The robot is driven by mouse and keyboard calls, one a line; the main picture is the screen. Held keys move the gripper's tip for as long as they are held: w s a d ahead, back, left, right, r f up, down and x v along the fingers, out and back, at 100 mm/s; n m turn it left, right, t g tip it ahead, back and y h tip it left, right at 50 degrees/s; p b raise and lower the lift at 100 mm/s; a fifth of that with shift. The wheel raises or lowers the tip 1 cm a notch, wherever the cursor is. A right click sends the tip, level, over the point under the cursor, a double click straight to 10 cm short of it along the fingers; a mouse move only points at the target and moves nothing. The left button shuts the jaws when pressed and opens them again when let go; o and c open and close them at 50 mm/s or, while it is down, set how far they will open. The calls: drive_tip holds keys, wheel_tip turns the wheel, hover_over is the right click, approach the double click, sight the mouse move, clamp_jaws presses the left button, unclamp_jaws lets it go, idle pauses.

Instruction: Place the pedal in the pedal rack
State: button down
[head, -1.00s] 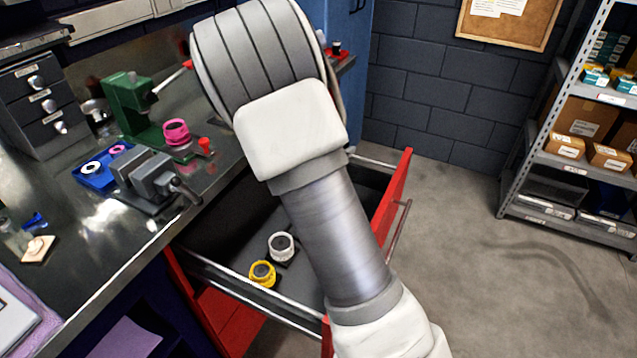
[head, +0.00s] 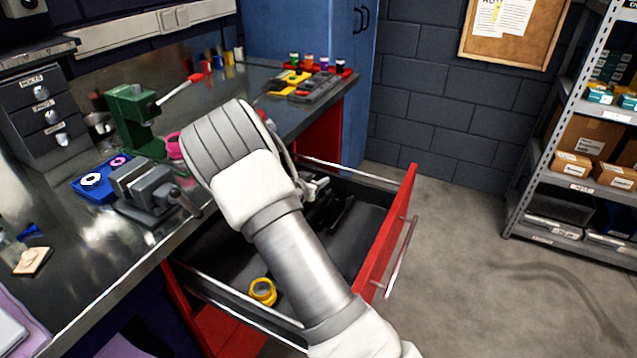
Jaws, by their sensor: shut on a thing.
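My gripper (head: 338,212) is low over or inside the open drawer, partly hidden behind my own arm. It is shut on a small dark thing, which I take to be the pedal; its outline blends with the black fingers and the dark drawer. No rack is clearly marked as the pedal rack. A grey slotted holder with a yellow part (head: 302,85) stands at the far end of the bench, well beyond my gripper.
The red drawer (head: 388,235) is pulled out and holds a yellow ring-shaped part (head: 262,291). On the bench (head: 130,262) are a grey vise (head: 146,187), a green press (head: 132,120), a blue tray (head: 84,193) and a red tray of coloured pieces (head: 343,71). Floor at right is free.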

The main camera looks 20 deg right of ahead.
drive_tip(key=shift+r, duration=0.1)
drive_tip(key=shift+f+b, duration=0.35)
drive_tip(key=shift+f, duration=0.25)
drive_tip(key=c, duration=0.7)
unclamp_jaws()
